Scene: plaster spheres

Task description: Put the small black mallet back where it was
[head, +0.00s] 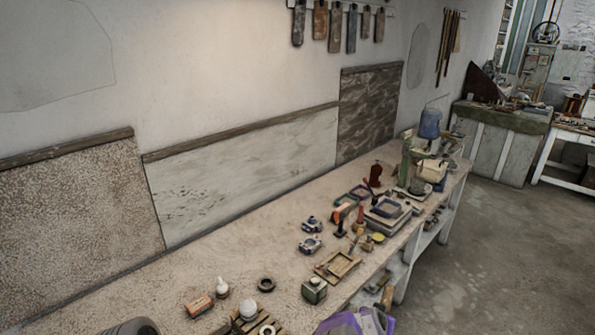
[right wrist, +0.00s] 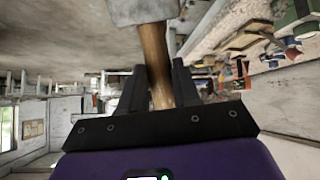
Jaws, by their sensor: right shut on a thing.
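My right gripper (right wrist: 157,75) is shut on the wooden handle of a mallet (right wrist: 153,48) in the right wrist view. The mallet's blocky head (right wrist: 143,10) looks grey there and lies beyond the fingertips, cut off by the top edge. The gripper's purple housing shows in the head view at the bottom, beside the bench's front edge. A brown piece there (head: 387,297) may be the mallet handle; I cannot be sure. The mallet seems held clear of the bench.
The long bench (head: 185,262) runs along the wall. It holds a wooden tray (head: 337,266), a green-grey box (head: 314,290), a black ring (head: 266,284), a white bulb-shaped thing (head: 222,287), an orange block (head: 199,306) and stacked trays (head: 387,209). The strip near the wall is mostly bare.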

